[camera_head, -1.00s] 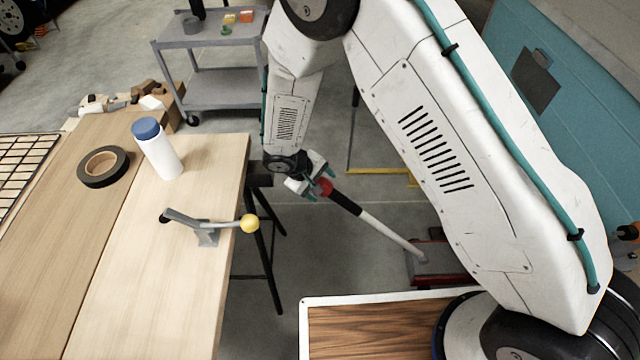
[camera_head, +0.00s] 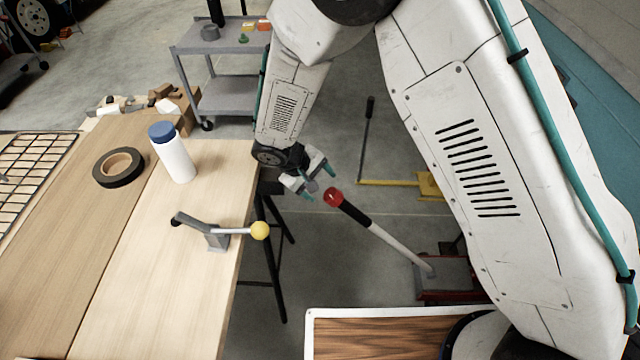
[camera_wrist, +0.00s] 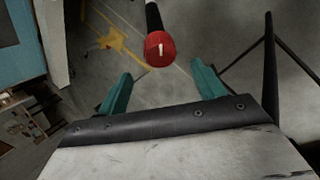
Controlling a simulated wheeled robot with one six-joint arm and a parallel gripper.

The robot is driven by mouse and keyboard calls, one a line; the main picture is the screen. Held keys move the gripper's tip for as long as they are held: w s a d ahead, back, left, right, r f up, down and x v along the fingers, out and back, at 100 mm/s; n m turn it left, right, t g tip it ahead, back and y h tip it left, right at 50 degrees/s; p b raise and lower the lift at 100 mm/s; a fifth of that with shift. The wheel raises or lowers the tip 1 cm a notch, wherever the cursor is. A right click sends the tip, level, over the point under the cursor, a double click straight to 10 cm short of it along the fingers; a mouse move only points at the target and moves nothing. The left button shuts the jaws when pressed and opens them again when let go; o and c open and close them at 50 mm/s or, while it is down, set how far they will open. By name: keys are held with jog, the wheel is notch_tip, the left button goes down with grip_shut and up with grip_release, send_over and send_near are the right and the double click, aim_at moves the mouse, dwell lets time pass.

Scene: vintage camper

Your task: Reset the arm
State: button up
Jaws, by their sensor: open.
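My gripper (camera_head: 322,181) hangs at the end of my white arm, just off the right edge of the wooden workbench. Its teal fingers are spread apart with nothing between them; they also show in the wrist view (camera_wrist: 163,88). A jack handle with a red end (camera_head: 334,197) and a black grip stands tilted close to the fingers. In the wrist view the red end (camera_wrist: 159,48) is beyond the fingertips, and it looks apart from them. The handle's lower end meets a red and grey floor jack (camera_head: 446,277).
The workbench (camera_head: 150,285) carries a toggle clamp with a yellow knob (camera_head: 260,231), a white bottle with a blue cap (camera_head: 174,158) and a black tape roll (camera_head: 119,168). A grey cart (camera_head: 222,92) stands behind. A yellow-based stand (camera_head: 390,182) is on the floor.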

dwell(0.3)
jog(key=s+d+r+m+y, duration=0.1)
jog(key=s+d+r+m, duration=0.1)
jog(key=s+d+r, duration=0.6)
jog(key=s+d+r+m+y, duration=0.2)
jog(key=s+d+r, duration=0.7)
jog(key=r, duration=0.6)
jog(key=s+d+r+m+y, duration=0.2)
jog(key=s+d+r+m, duration=0.2)
jog(key=s+d+r, duration=0.5)
notch_tip(320, 180, up, 3)
jog(key=shift+d+g, duration=0.3)
jog(key=shift+d, duration=0.3)
